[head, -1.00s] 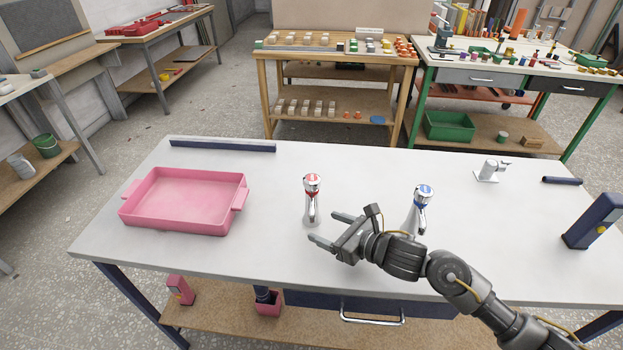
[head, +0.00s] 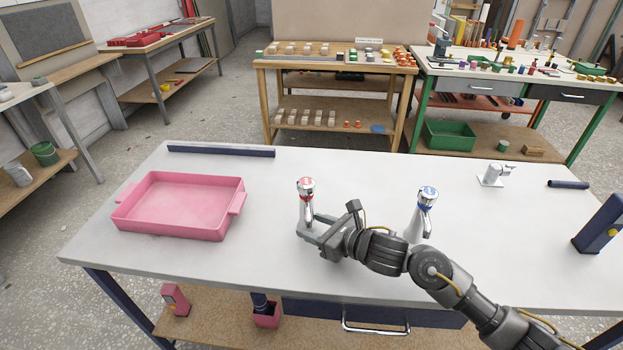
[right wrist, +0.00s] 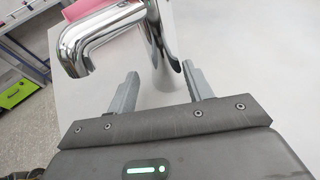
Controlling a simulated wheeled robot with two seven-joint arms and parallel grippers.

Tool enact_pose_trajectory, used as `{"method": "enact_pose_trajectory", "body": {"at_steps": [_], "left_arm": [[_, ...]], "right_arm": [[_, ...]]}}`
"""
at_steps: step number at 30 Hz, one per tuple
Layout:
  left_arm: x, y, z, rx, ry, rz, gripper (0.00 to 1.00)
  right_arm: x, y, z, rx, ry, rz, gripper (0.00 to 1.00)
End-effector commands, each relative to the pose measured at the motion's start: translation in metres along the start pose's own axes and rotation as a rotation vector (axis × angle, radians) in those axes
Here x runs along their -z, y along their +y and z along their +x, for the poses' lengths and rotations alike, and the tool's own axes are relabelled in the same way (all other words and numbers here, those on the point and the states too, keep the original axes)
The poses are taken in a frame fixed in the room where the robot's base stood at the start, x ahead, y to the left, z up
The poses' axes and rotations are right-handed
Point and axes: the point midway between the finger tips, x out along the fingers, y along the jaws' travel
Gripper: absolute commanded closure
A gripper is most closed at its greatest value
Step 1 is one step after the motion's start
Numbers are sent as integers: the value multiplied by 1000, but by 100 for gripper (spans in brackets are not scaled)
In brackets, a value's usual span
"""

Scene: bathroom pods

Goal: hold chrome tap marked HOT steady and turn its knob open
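The chrome tap with a red mark on its knob (head: 306,190) stands upright on the white bench; its lettering is too small to read. My right gripper (head: 308,228) is at the lower part of this tap, coming from the right and front. In the right wrist view the fingers of my right gripper (right wrist: 160,85) are open and spread. The chrome tap body (right wrist: 160,38) lies ahead between the fingertips, with gaps on both sides; its spout (right wrist: 82,45) points left. The knob is out of that view. My left gripper is not in view.
A second chrome tap with a blue mark (head: 427,200) stands right, just behind my right arm. A pink tray (head: 178,230) sits left. A navy bar (head: 220,151) lies at the back edge. A small white fitting (head: 491,177) and a navy device (head: 600,225) are right.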

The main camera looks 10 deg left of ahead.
Motion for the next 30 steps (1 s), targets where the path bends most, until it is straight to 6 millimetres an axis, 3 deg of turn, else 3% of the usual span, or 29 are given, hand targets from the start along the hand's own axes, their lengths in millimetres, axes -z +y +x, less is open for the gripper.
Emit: {"method": "enact_pose_trajectory", "body": {"at_steps": [1, 9, 12, 13, 18, 20, 30], "left_arm": [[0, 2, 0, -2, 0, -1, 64], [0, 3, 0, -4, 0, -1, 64], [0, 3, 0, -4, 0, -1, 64], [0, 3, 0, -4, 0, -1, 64], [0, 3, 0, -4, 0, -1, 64], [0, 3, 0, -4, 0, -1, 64], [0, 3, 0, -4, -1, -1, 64]], "right_arm": [[0, 1, 0, -2, 0, 0, 57], [0, 1, 0, -2, 0, 0, 89], [0, 1, 0, -1, 0, 0, 93], [0, 1, 0, -1, 0, 0, 100], [0, 0, 0, -1, 0, 0, 100], [0, 0, 0, -1, 0, 0, 95], [0, 0, 0, 0, 0, 0, 51]]}}
